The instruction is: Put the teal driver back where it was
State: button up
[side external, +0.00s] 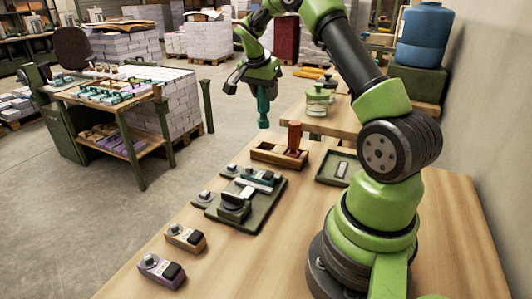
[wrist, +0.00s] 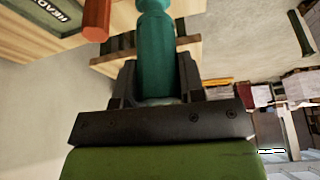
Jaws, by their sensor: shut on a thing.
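The teal driver (side external: 263,106) hangs upright from my gripper (side external: 262,84), high above the bench at its far left edge. In the wrist view the teal driver (wrist: 155,50) sits between the two dark fingers, which are shut on it. Its upper part there runs out of the frame. A wooden holder (side external: 262,153) stands on the bench below and to the right of the driver, clearly apart from it. An orange-brown driver (side external: 295,137) stands upright in the holder's right part. It also shows in the wrist view (wrist: 97,20). The holder's slots are hard to make out.
A dark green tray (side external: 262,218) with a teal-topped device and dark parts lies in front of the holder. A smaller green tray (side external: 325,180) is right of the holder.

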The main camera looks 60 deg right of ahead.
aim_at(268, 122)
jog(key=shift+n, duration=0.6)
jog(key=x, duration=0.3)
jog(key=a+x, duration=0.1)
jog(key=x, duration=0.2)
jog(key=a+f+x, duration=0.1)
jog(key=x, duration=0.2)
jog(key=shift+w+d+f, duration=0.1)
jog(key=shift+w+f, duration=0.05)
jog(key=shift+f, duration=0.05)
jog(key=o, duration=0.9)
jog(key=shift+f, duration=0.1)
